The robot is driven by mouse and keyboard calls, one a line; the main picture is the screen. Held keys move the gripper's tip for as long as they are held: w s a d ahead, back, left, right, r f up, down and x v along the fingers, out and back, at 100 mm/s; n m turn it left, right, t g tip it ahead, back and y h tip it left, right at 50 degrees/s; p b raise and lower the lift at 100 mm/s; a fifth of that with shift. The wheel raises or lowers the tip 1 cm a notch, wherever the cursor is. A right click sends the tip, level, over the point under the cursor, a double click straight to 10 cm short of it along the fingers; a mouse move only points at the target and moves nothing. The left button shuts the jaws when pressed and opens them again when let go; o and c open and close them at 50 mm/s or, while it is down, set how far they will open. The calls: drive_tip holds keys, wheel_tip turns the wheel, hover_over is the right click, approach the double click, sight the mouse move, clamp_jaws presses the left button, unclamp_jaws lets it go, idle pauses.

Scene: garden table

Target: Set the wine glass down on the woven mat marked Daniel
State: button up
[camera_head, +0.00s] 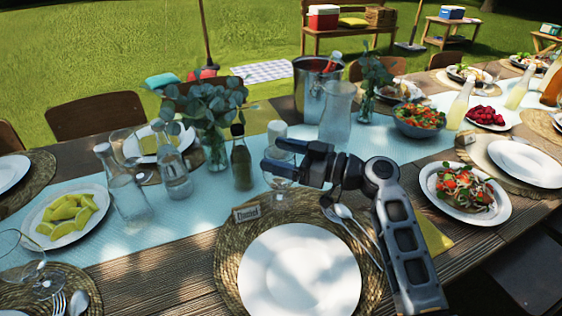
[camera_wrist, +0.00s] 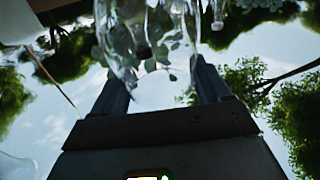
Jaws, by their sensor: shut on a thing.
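My gripper (camera_head: 273,156) is shut on a clear wine glass (camera_head: 280,181), in the middle of the camera_head view. The glass is partly hidden by the fingers and hard to make out; it looks roughly upright. It also shows between the fingers in the camera_wrist view (camera_wrist: 150,40). The round woven mat (camera_head: 228,262) with the name card (camera_head: 246,212) reading Daniel lies nearer the camera. The glass appears over the mat's far edge; I cannot tell whether its foot touches anything. A white plate (camera_head: 299,272) covers most of the mat.
Cutlery (camera_head: 349,222) lies at the plate's right. A dark bottle (camera_head: 241,160), a white candle (camera_head: 277,132) and a glass pitcher (camera_head: 337,115) stand beyond my gripper. A salad plate (camera_head: 465,194) is to the right. Lemon wedges (camera_head: 66,213) are on a plate at left.

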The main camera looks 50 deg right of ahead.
drive_tip(key=shift+f, duration=1.05)
drive_tip(key=o, duration=1.4)
drive_tip(key=shift+r, duration=0.25)
drive_tip(key=b+v, duration=0.2)
drive_tip(key=v, duration=1)
drive_tip(key=shift+f, duration=0.1)
